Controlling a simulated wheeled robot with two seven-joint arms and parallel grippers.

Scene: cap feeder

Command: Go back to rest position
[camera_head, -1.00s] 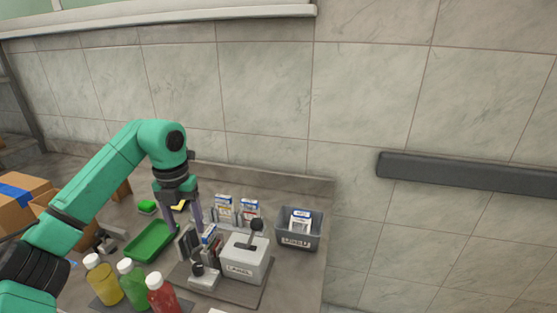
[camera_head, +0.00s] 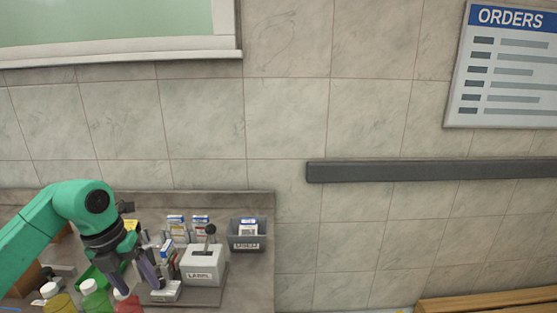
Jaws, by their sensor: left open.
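My left gripper (camera_head: 139,283) hangs from the green arm at the lower left, pointing down over the bench. It is open, with its two dark fingers apart and nothing visible between them. My right gripper is not in this view.
Bottles with yellow (camera_head: 58,303), green (camera_head: 96,299) and red (camera_head: 127,304) contents stand at the bench's front. A grey bin (camera_head: 248,241) holds a small box at the bench's right end. Small boxes (camera_head: 176,226) stand behind the white box. A wooden surface (camera_head: 490,300) is at lower right.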

